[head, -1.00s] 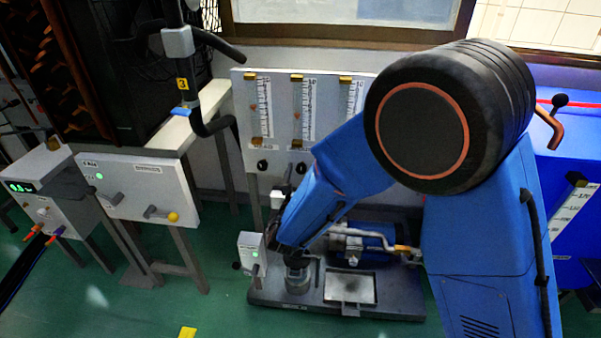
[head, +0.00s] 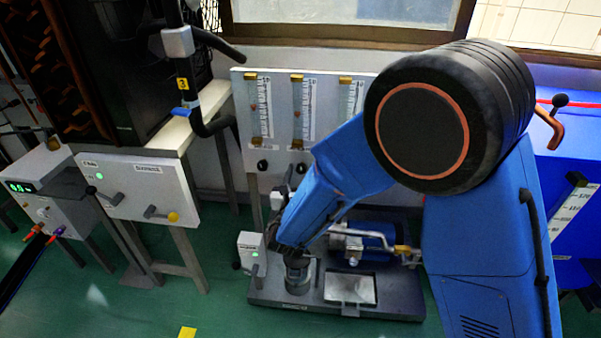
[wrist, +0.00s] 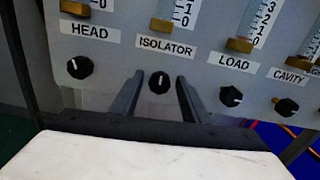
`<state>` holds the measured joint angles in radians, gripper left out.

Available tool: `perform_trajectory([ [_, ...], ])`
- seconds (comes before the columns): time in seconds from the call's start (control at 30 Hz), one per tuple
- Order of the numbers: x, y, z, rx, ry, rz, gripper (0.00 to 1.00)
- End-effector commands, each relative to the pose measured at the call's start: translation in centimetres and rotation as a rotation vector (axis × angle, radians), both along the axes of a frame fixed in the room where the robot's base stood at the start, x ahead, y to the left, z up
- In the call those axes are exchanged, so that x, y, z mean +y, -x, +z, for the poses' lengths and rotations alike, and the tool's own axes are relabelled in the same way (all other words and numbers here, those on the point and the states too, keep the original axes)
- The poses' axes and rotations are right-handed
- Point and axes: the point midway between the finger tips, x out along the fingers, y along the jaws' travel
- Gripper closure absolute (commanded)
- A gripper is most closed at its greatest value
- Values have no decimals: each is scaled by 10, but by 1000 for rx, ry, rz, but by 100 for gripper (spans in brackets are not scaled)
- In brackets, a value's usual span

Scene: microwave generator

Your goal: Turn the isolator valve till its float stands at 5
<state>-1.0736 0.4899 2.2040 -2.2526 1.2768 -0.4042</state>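The isolator valve is a round black knob (wrist: 159,83) under the ISOLATOR label in the wrist view. Its white mark points about straight up. My gripper (wrist: 160,80) is open, with one dark finger on each side of the knob and a visible gap to it. I cannot tell how far the fingertips are from the panel. In the head view the isolator tube (head: 308,108) is the second from the left on the panel. A small orange float (head: 297,113) shows near mid-scale, but its number is too small to read. My arm hides the gripper there.
The HEAD knob (wrist: 80,67) is left of the isolator knob. The LOAD knob (wrist: 231,96) and CAVITY knob (wrist: 286,107) are to the right. The grey panel (head: 283,150) stands behind a low base with a pump (head: 375,245). A white cabinet (head: 140,190) is at left.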

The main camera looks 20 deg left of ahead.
Motion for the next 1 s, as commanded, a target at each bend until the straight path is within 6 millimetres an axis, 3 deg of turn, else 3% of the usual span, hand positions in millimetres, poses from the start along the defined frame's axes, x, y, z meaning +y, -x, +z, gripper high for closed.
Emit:
perform_trajectory([
  [0.3,0,1,0,0,0,0,55],
  [0.47,-2,12,0,1,0,2,55],
  [1.0,-26,112,0,0,0,5,55],
])
